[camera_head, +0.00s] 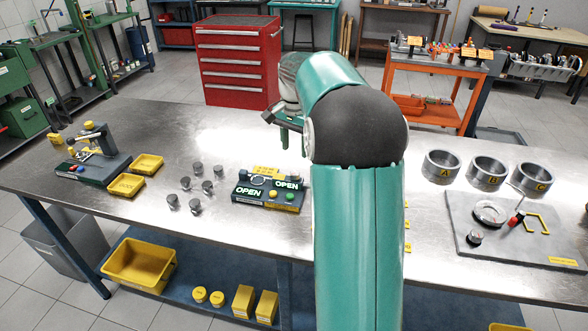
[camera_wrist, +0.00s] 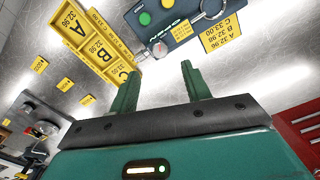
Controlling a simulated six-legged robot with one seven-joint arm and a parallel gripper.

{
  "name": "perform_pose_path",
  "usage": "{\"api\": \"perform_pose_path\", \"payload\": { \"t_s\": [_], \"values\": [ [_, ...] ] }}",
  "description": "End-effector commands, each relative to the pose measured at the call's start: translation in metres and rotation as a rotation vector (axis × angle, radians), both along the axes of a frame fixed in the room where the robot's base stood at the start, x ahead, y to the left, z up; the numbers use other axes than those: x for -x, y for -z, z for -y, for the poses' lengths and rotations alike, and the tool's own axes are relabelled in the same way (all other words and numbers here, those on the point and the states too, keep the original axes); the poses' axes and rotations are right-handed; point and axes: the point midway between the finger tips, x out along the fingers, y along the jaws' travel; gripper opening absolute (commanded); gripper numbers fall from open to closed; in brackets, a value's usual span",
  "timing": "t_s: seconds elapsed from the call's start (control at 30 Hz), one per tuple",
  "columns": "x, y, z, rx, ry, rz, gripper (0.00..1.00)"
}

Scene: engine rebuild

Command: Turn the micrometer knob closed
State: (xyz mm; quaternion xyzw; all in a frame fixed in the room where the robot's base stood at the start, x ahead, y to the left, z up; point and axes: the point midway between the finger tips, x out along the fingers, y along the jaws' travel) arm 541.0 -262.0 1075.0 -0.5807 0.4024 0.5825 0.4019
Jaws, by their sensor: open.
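The micrometer station (camera_head: 268,194) is a dark block on the metal table left of my arm, with two lit OPEN signs and a yellow and a green button. In the wrist view, the station (camera_wrist: 182,28) is at the top, with a curved silver micrometer frame (camera_wrist: 212,10) cut by the edge. A small pale round part, perhaps the knob, shows at its lower side. My gripper (camera_wrist: 158,72) is open and empty, its two green fingers apart and pointing toward the station. In the head view my gripper (camera_head: 285,132) is partly hidden by my arm, above the station.
Yellow bins marked A, B and C (camera_wrist: 92,45) lie beside the station. Several small grey cylinders (camera_head: 195,185) stand to its left. Three metal rings (camera_head: 487,173) and a grey board (camera_head: 520,240) are at right. A device (camera_head: 92,160) and yellow trays (camera_head: 127,185) are at left.

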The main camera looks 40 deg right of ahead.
Motion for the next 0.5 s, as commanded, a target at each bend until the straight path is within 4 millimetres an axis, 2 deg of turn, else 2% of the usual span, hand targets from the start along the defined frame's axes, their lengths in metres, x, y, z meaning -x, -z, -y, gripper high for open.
{"api": "perform_pose_path", "payload": {
  "t_s": [0.1,0.3,0.5],
  "values": [
    [0.000,0.025,0.000,0.000,0.000,-0.002,0.48],
    [-0.001,0.062,-0.001,-0.002,-0.001,-0.002,0.48],
    [-0.001,0.083,-0.001,0.000,0.000,0.000,0.48]
  ]
}}
